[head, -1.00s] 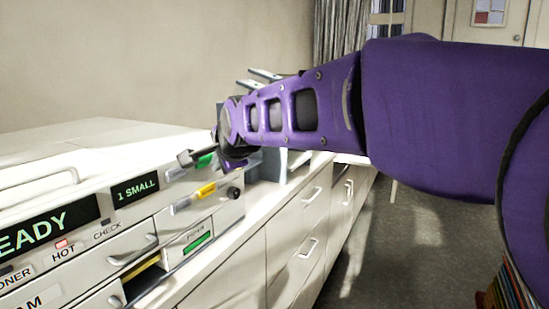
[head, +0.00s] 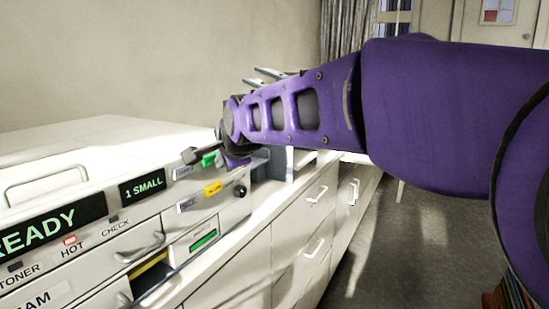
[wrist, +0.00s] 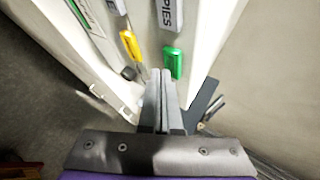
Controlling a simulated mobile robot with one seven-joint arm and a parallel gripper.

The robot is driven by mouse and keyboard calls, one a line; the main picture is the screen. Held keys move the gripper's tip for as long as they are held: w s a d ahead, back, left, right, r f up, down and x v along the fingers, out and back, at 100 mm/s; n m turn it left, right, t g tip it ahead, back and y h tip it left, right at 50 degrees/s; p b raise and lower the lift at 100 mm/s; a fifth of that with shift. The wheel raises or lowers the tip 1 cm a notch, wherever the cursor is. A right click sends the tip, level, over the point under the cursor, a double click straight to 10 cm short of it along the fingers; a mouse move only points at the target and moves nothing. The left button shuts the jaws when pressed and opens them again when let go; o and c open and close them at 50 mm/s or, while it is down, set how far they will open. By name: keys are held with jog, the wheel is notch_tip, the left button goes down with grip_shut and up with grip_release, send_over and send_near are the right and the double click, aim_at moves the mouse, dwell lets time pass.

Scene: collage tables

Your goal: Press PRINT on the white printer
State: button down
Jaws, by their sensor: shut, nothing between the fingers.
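The white printer (head: 110,145) stands along the wall at the left in the head view, its display reading READY. A green button (head: 209,160) is near the far end of its front, above a yellow button (head: 212,188). In the wrist view the green button (wrist: 173,62) sits just beyond my fingertips, with the yellow one (wrist: 131,45) to the left. My gripper (head: 190,156) is shut and empty, its fingertips (wrist: 162,72) close to the green button. I cannot tell whether they touch it. No PRINT lettering is readable.
A black knob (head: 239,191) is beside the yellow button. A smaller display (head: 142,187) reads 1 SMALL. White drawers with handles (head: 317,194) run along the counter below. Grey trays or holders (head: 272,162) stand beyond the printer.

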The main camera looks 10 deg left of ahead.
jog(key=shift+w+a, duration=0.15)
jog(key=shift+a, duration=0.3)
dwell(0.7)
dwell(0.4)
jog(key=shift+s+d+b, duration=0.3)
jog(key=shift+s+d, duration=0.05)
jog(key=shift+d, duration=0.45)
jog(key=d, duration=0.1)
jog(key=s+d+b, duration=0.1)
jog(key=d, duration=0.1)
jog(key=s+d+b, duration=0.1)
jog(key=shift+d+r, duration=0.1)
jog(key=shift+d, duration=0.2)
dwell(0.4)
